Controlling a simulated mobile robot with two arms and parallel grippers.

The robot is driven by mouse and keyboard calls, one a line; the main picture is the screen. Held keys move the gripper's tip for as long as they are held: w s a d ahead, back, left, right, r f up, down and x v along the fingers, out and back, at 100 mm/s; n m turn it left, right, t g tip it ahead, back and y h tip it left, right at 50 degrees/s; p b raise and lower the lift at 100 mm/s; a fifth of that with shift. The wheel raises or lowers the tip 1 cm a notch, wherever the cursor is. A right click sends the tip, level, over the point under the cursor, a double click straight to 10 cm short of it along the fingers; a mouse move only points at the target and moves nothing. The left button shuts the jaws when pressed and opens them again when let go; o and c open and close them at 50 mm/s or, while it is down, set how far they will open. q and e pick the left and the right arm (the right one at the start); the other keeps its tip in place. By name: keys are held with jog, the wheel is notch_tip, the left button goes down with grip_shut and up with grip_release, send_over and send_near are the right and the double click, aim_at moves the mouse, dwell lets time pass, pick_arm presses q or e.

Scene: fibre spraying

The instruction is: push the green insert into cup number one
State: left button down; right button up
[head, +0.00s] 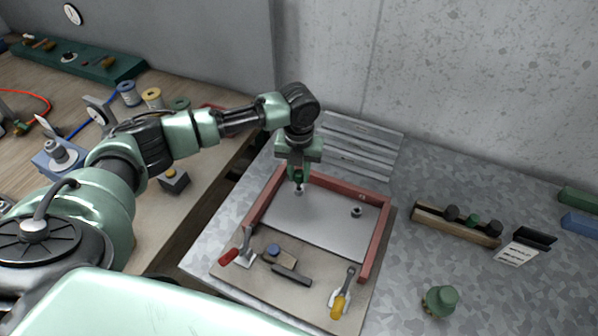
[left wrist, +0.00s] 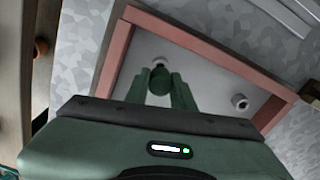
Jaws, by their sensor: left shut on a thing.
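My left gripper (head: 298,179) points straight down over the far left part of the framed metal plate, shut on the small green insert. In the left wrist view the green insert (left wrist: 160,74) shows as a rounded green piece between the fingertips. A small metal cup (head: 299,190) is directly under the gripper and partly hidden by it; its rim also shows in the left wrist view (left wrist: 160,61). I cannot tell how deep the insert sits in it. A second cup (head: 356,212) stands free to the right. No cup numbers are readable. My right gripper is not in view.
In front are a red-handled clamp (head: 236,252) and a yellow-handled clamp (head: 341,294). A wooden rack (head: 428,220) holds black and green pieces at right. A green knob-like piece (head: 440,300) stands nearer. The table between is clear.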

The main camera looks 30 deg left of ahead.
aim_at(299, 173)
pick_arm(q)
jog(key=shift+p, duration=0.65)
dwell(1.1)
jog(key=shift+f+b, duration=0.8)
jog(key=shift+f, duration=0.9)
jog(key=c, duration=1.1)
grip_release()
notch_tip(299, 173, up, 7)
jog(key=shift+f+b, duration=0.15)
jog(key=shift+b, duration=0.9)
jog(key=shift+r, duration=0.6)
